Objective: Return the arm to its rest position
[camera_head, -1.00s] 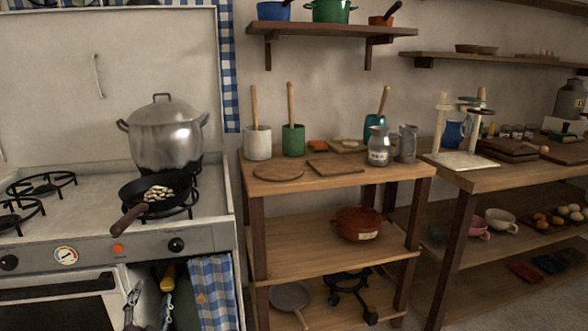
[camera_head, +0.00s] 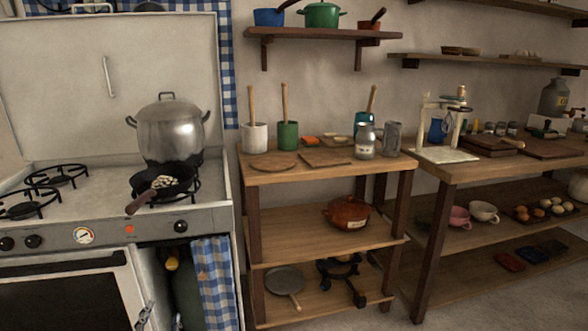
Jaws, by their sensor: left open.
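My left gripper (camera_head: 146,314) shows only in part at the bottom edge of the head view, low in front of the stove's oven door. It is open, and I see nothing between its fingers. Most of the gripper and its arm are cut off by the frame. My right gripper is not in view.
The stove (camera_head: 60,235) stands at left with a big lidded pot (camera_head: 168,135) and a black pan (camera_head: 150,180) holding pale pieces, its handle jutting past the front edge. A checked towel (camera_head: 212,285) hangs beside the oven. A wooden shelf table (camera_head: 330,175) stands to the right.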

